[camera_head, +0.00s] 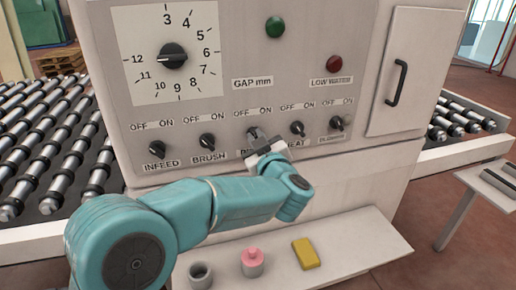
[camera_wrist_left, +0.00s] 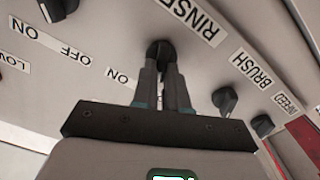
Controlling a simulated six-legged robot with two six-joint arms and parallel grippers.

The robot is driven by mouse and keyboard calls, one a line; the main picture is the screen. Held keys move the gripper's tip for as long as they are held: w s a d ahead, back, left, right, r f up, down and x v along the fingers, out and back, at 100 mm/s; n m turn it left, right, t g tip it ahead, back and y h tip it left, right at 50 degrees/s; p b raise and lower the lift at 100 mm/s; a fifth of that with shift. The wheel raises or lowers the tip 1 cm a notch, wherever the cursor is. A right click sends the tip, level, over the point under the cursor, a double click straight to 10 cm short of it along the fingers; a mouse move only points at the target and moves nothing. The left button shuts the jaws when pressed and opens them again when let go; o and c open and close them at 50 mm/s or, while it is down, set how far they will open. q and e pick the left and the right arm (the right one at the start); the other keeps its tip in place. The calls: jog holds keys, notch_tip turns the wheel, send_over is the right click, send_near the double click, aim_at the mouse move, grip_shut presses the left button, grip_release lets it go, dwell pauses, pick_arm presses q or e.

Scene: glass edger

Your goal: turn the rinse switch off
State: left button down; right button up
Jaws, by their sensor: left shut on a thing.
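The rinse switch (camera_head: 254,133) is a dark rotary knob in the middle of the knob row on the grey machine panel, with OFF and ON printed above it. Its label is mostly covered by my left gripper (camera_head: 260,143) in the head view. In the left wrist view the label RINSE shows beside the rinse switch (camera_wrist_left: 159,47), and the fingertips of my left gripper (camera_wrist_left: 163,68) are closed around it. The fingers hide much of the knob, so I cannot tell which way it points. My right gripper is not in view.
The infeed (camera_head: 156,149) and brush (camera_head: 207,141) knobs are to the left, the heat (camera_head: 297,128) and blower (camera_head: 337,122) knobs to the right. A shelf (camera_head: 345,228) below holds a pink item (camera_head: 252,260), a yellow block (camera_head: 306,253) and a grey cup (camera_head: 201,274).

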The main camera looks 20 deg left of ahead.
pick_arm(q)
jog(key=shift+f+n+b, duration=0.1)
jog(key=shift+n+b, duration=0.65)
jog(key=shift+n, duration=0.35)
jog(key=c, duration=1.2)
grip_release()
jog(key=shift+o, duration=0.2)
jog(key=b+v, duration=0.2)
jog(key=v, duration=1.4)
jog(key=shift+s, duration=0.2)
jog(key=shift+d, duration=0.15)
